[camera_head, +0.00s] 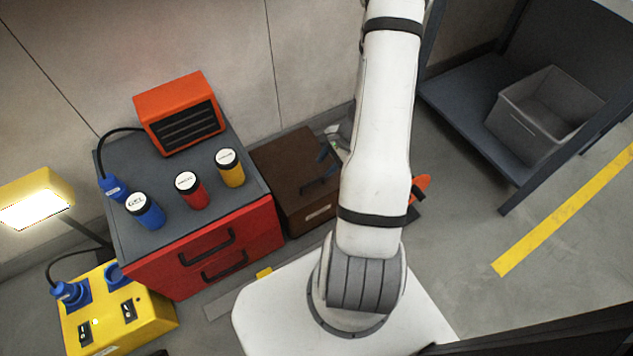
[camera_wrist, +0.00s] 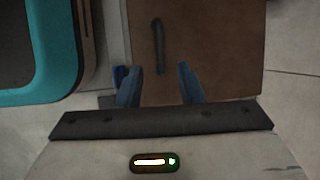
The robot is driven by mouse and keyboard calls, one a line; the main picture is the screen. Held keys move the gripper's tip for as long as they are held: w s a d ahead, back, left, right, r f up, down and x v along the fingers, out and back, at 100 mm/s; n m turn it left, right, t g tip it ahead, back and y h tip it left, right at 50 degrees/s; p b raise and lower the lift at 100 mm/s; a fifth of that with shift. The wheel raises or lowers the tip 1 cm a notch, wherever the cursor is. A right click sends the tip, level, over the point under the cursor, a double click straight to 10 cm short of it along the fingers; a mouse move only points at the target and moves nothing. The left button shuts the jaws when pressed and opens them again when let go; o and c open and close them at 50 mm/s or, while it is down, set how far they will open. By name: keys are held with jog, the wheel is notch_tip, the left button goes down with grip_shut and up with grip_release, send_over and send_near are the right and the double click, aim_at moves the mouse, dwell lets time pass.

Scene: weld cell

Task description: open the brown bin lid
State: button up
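The brown bin (camera_head: 285,168) stands on the floor between the red drawer cabinet and my arm. Its lid looks shut and flat. A dark bar handle (camera_wrist: 158,45) is on the brown lid (camera_wrist: 215,45) in the wrist view. In the head view my gripper (camera_head: 326,157) is over the right part of the bin, and my arm hides the bin's right side.
The red cabinet (camera_head: 225,240) carries several canisters and an orange heater-like box (camera_head: 180,112). A yellow power box (camera_head: 120,310) stands at lower left. A grey crate (camera_head: 545,112) sits on a dark shelf at right. A teal-rimmed object (camera_wrist: 75,60) is at left in the wrist view.

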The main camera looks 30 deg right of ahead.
aim_at(313, 181)
jog(key=b+x, duration=0.3)
jog(key=x, duration=0.4)
jog(key=shift+a+f+b, duration=0.1)
jog(key=shift+f+b, duration=0.2)
jog(key=shift+f, duration=0.1)
jog(key=shift+c, duration=0.2)
grip_shut()
